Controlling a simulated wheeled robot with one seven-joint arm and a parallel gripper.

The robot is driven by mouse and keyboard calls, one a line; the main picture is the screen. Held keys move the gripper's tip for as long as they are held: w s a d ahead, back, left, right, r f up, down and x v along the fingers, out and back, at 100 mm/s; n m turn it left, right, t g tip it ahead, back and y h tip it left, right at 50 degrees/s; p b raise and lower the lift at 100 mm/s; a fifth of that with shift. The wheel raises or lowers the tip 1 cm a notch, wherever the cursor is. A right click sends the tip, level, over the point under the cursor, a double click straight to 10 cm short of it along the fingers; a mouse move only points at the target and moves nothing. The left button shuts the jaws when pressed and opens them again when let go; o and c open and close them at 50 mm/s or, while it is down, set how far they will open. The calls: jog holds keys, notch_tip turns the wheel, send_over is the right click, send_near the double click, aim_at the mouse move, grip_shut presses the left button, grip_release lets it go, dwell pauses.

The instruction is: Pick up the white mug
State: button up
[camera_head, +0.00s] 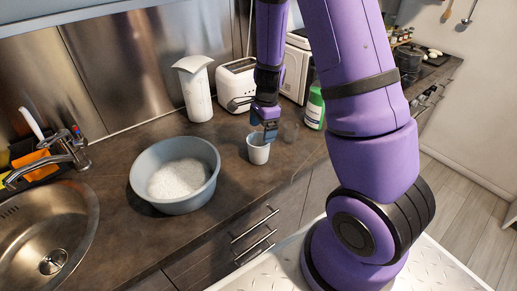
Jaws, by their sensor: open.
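The white mug (258,153) stands upright on the dark countertop, right of the grey basin. My gripper (266,138) points down at the mug's rim from above and slightly right. It is open, with its fingertips at the top of the mug. The gripper covers part of the rim, and I cannot tell whether a finger is inside the mug or touching it. The mug's handle is not clearly visible.
A grey basin (201,203) with white contents stands left of the mug. Behind are a white toaster (236,84) and a white cylindrical container (197,95). A sink (40,235) is at left.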

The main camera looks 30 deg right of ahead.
aim_at(260, 139)
jog(key=shift+a+f, duration=0.15)
jog(key=shift+f, duration=0.95)
jog(key=shift+a+f, duration=0.2)
jog(key=shift+f, duration=0.85)
jog(key=shift+a+f, duration=0.15)
jog(key=shift+f, duration=0.95)
jog(key=c, duration=0.7)
